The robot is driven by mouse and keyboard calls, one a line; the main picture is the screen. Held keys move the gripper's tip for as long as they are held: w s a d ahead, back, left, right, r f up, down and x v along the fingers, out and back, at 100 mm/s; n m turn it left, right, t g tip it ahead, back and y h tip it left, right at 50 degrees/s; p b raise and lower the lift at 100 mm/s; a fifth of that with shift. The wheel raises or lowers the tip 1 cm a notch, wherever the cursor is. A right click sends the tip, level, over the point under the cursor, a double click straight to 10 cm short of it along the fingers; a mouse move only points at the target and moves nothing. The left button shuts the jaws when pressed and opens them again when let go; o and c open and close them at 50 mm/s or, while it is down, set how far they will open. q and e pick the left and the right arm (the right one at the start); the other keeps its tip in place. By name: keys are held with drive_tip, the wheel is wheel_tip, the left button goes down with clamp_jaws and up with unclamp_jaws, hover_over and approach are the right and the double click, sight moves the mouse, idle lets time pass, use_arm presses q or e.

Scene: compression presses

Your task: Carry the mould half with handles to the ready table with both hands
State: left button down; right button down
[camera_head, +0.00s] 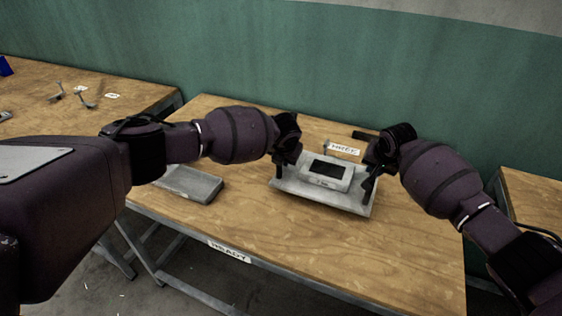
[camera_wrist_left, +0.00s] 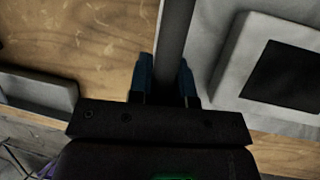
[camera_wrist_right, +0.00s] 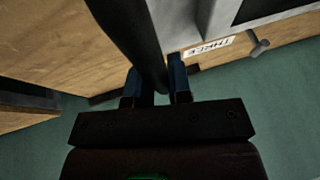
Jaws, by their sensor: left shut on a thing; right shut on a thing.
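The mould half with handles (camera_head: 324,193) is a grey metal plate with a raised block and a dark recess, over the right part of the ready table (camera_head: 240,225). I cannot tell whether it touches the wood. My left gripper (camera_head: 285,158) is shut on its left handle, a grey bar (camera_wrist_left: 176,35) in the left wrist view. My right gripper (camera_head: 372,172) is shut on its right handle, a dark bar (camera_wrist_right: 135,40) in the right wrist view. The grips are partly hidden by my wrists in the head view.
A flat grey metal block (camera_head: 190,184) lies on the table left of the mould half. A white label (camera_head: 344,150) and a dark bar (camera_head: 364,135) are behind it. Another wooden table (camera_head: 45,95) with small metal parts stands at left. A green wall backs the tables.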

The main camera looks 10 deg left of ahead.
use_arm(q)
drive_tip(key=shift+r, duration=0.2)
use_arm(e)
drive_tip(key=shift+r, duration=0.2)
